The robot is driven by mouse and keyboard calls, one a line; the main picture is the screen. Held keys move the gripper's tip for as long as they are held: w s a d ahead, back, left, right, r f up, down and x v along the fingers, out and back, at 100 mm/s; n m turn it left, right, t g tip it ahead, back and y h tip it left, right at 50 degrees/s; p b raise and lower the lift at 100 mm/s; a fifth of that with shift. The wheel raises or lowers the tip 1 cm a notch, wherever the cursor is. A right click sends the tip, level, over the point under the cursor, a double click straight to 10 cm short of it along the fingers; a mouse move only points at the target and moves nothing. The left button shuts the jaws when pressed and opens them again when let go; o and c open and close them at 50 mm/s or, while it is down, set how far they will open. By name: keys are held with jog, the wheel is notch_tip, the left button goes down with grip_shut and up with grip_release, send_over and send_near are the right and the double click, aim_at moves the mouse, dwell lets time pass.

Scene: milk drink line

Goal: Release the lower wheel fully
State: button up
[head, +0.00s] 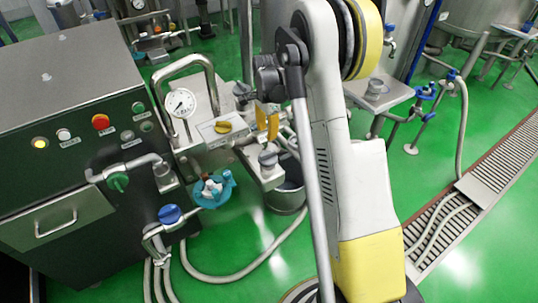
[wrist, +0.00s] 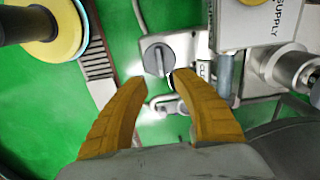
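My gripper (wrist: 158,82) has two orange fingers, which stand apart with nothing held between them. In the wrist view a grey round knob (wrist: 159,60) with a raised bar on a light plate shows just beyond the fingertips, apart from them. A light-blue wheel (head: 214,190) sits low below the block. A darker blue wheel (head: 170,214) sits lower left on a pipe. I cannot tell which is the lower wheel.
A pressure gauge (head: 180,103) is above the block. A metal bucket (head: 288,190) stands below. Hoses and a floor drain (head: 500,160) lie on the green floor.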

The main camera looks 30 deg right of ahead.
aim_at(268, 153)
jog(key=f+b, duration=0.4)
jog(key=f, duration=0.8)
jog(key=shift+d, duration=0.2)
grip_shut()
